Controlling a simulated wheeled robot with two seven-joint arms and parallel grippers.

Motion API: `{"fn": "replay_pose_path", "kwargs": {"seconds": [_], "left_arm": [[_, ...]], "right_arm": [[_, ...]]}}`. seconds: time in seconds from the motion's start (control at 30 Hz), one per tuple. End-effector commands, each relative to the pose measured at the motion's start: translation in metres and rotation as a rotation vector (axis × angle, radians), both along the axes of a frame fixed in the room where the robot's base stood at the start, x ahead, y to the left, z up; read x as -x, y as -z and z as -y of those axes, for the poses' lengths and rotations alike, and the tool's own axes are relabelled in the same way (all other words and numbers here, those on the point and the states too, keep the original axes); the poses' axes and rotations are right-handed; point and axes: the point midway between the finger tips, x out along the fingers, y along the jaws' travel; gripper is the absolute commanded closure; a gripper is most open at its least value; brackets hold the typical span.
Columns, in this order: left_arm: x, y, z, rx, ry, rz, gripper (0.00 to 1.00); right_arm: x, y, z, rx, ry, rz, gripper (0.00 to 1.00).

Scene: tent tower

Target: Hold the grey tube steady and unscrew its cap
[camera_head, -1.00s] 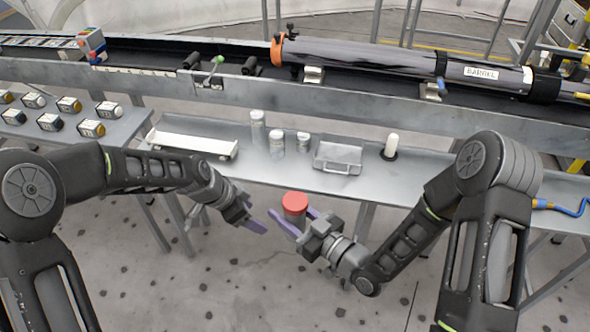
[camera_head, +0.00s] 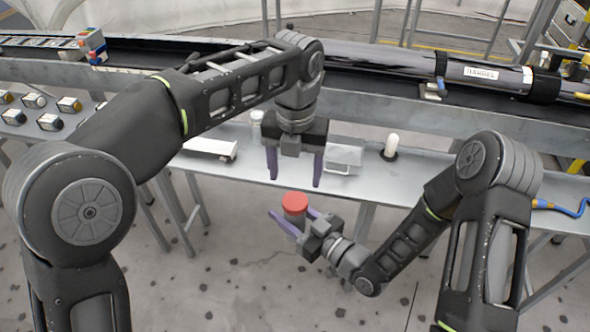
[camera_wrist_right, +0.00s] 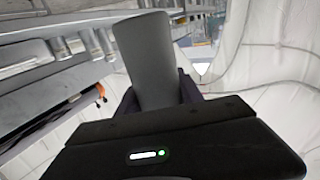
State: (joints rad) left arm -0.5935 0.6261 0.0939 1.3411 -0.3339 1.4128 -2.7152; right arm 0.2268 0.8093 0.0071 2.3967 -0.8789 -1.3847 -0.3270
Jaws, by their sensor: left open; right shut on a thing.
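The grey tube (camera_wrist_right: 150,62) stands between the fingers of my right gripper (camera_wrist_right: 160,95) in the right wrist view. In the head view my right gripper (camera_head: 294,218) is shut on the tube, in front of the table, and the tube is mostly hidden below its cap. The red cap (camera_head: 294,203) sits on top of the tube, facing up. My left gripper (camera_head: 295,178) is open and empty. Its fingers point down, above and a little behind the cap, apart from it.
A long barrel (camera_head: 400,62) lies on the rail behind. The floor in front of the table is clear.

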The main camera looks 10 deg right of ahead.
Motion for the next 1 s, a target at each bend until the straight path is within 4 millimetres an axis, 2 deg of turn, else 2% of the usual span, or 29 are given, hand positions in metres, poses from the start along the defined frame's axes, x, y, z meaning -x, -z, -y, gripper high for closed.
{"fn": "replay_pose_path", "kwargs": {"seconds": [0.23, 0.37, 0.8, 1.0], "left_arm": [[0.0, 0.001, 0.0, 0.002, -0.004, -0.002, 0.33], [0.0, 0.009, -0.001, 0.0, -0.005, -0.002, 0.33], [0.0, 0.069, 0.0, 0.0, -0.005, -0.003, 0.33], [0.0, 0.08, 0.0, 0.003, -0.005, -0.001, 0.33]], "right_arm": [[0.0, 0.0, 0.0, -0.001, 0.0, 0.001, 1.0], [0.0, 0.0, 0.0, -0.001, 0.0, 0.001, 1.0], [0.0, 0.0, 0.0, -0.001, 0.0, 0.001, 1.0], [0.0, 0.0, 0.0, -0.001, 0.0, 0.001, 1.0]]}}
